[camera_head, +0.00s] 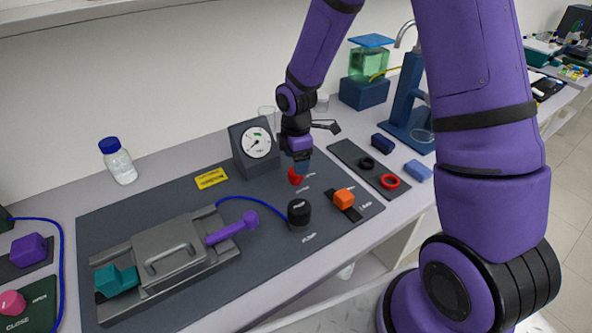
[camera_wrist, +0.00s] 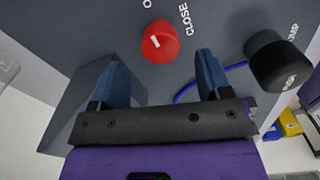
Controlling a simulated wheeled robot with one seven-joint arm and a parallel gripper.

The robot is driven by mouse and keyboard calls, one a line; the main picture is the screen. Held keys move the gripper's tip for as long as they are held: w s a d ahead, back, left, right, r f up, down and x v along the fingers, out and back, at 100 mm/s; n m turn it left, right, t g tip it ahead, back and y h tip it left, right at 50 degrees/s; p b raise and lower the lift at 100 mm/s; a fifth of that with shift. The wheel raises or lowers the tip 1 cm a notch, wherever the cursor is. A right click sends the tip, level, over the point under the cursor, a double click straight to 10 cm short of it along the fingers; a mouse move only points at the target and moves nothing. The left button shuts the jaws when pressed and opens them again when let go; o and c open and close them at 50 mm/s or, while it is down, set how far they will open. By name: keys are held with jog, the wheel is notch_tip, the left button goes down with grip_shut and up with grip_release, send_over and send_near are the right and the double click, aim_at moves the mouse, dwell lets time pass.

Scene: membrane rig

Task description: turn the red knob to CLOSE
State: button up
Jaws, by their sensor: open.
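The red knob (camera_wrist: 160,42) sits on the dark panel, with a white mark on its face. The word CLOSE is printed to its right in the wrist view, and an O of another label shows above it. In the head view the red knob (camera_head: 295,176) is partly hidden by my gripper (camera_head: 301,164), which is just above it. In the wrist view my gripper (camera_wrist: 164,80) is open, its two blue fingers apart. The knob appears beyond the fingertips, between their lines, and the fingers look clear of it.
A black PUSH pump knob (camera_wrist: 281,62) stands right of the fingers in the wrist view. A gauge box (camera_head: 255,148) is close beside my gripper. An orange knob (camera_head: 343,199) and a grey clamp cell (camera_head: 170,252) with a purple handle are on the same panel (camera_head: 300,258).

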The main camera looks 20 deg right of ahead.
jog(key=shift+f, duration=2.2)
jog(key=c, duration=0.9)
